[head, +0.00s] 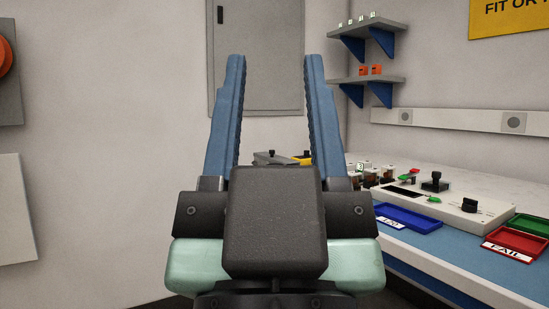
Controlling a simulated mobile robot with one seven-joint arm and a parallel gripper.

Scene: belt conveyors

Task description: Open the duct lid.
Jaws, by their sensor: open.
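My gripper (274,58) fills the middle of the head view, with its two blue ribbed fingers pointing up and spread wide. Nothing is between the fingers, and the dark palm block hides what is behind it. I cannot tell for sure which thing is the duct lid. A pale wall duct (453,119) with round fittings runs along the right wall above the bench, apart from my gripper. A grey cabinet door (270,45) with a dark latch hangs on the back wall, behind the fingers in the view.
A bench (405,251) at right holds a blue tray (407,218), a red tray (515,245), a green tray (529,225) and a control panel (445,205). Two shelves (365,80) on blue brackets hang in the corner. A grey box with an orange part (4,60) is on the left wall.

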